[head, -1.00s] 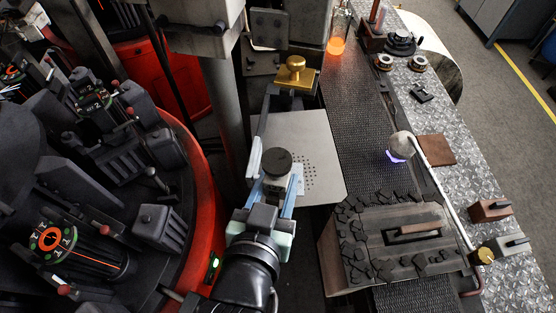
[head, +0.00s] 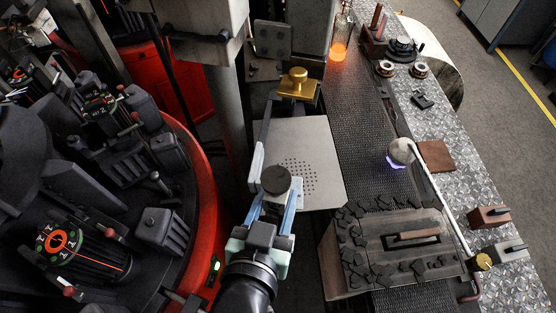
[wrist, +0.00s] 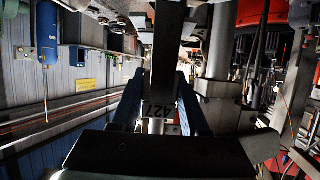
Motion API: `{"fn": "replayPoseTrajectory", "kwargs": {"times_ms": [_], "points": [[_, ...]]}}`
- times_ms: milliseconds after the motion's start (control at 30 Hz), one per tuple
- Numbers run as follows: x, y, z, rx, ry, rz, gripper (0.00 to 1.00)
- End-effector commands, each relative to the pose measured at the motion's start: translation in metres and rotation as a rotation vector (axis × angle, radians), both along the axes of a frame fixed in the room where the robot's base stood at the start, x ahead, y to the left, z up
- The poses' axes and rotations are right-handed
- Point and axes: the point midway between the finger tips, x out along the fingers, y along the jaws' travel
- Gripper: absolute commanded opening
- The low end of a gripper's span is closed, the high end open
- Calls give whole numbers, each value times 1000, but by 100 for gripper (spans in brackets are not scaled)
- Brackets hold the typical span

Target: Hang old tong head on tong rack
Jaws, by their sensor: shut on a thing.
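My gripper (head: 270,212) is at the lower middle of the head view, with its blue fingers closed on a dark part. This held part, apparently the old tong head (head: 276,180), shows a round black top and stands above the near edge of the grey perforated plate. I cannot tell which fixture is the tong rack.
The grey perforated plate (head: 315,140) has a brass-knobbed block (head: 298,82) behind it. The red-rimmed mould carousel (head: 205,215) stands at left. A grey column (head: 230,110) is close by. A conveyor (head: 362,125) with a glowing bottle (head: 339,48) runs at right.

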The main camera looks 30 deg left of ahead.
Motion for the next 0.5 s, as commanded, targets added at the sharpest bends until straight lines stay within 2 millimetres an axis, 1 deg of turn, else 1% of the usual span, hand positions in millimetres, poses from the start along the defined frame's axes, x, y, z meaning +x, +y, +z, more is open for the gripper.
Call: {"fn": "replayPoseTrajectory", "kwargs": {"times_ms": [33, 500], "points": [[-2, -1, 4, 1, -4, 0, 0], [-24, -6, 3, 0, -4, -1, 0]]}}
